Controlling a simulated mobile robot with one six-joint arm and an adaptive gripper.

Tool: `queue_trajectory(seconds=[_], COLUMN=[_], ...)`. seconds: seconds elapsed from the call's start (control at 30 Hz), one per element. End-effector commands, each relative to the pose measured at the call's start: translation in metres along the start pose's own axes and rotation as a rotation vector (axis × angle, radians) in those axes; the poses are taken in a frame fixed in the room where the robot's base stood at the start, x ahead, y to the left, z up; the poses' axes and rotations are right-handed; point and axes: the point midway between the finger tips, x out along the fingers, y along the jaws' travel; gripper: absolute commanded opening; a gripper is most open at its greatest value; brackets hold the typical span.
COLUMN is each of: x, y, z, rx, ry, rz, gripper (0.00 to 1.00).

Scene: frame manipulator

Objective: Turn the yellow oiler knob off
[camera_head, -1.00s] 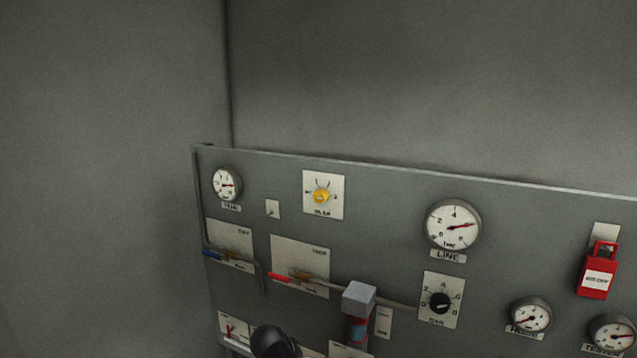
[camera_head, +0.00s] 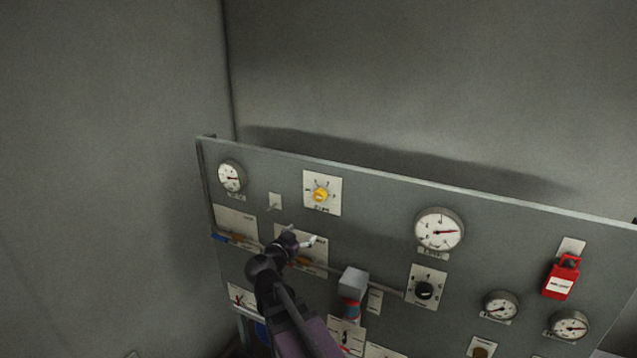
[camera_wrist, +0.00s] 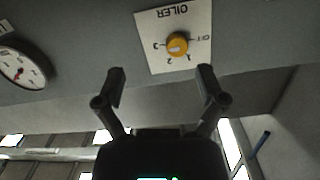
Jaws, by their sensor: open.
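The yellow oiler knob (camera_head: 320,194) sits on a white square plate (camera_head: 333,208) near the top of the grey panel. In the wrist view the knob (camera_wrist: 177,43) shows upside down, on a plate marked OILER with OFF, 1, 2 and 3. A pale mark on the knob seems to face the 2, but it is small. My gripper (camera_head: 302,236) is below the knob in the head view, in front of the panel. In the wrist view my gripper (camera_wrist: 162,72) has its two fingers spread and empty, apart from the knob.
A small switch (camera_head: 274,202) and a gauge (camera_head: 231,176) are left of the knob. Levers and pipes (camera_head: 312,264) run below it, near my gripper. A grey block (camera_head: 352,282) juts out lower right. The panel between the knob and the line gauge (camera_head: 439,229) is bare.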

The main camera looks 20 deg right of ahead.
Motion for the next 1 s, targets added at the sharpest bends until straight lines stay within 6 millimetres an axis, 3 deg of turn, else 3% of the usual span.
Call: queue_trajectory(seconds=[0.03, 0.23, 0.73, 1.0], x=[-0.001, -0.003, -0.002, 0.013], y=[-0.007, -0.018, -0.020, -0.022], z=[-0.017, -0.037, -0.039, -0.040], rx=[0.016, 0.059, 0.066, 0.066], ry=[0.023, 0.078, 0.086, 0.086], rz=[-0.017, -0.060, -0.068, -0.067], gripper=[0.90, 0.90, 0.90, 0.90])
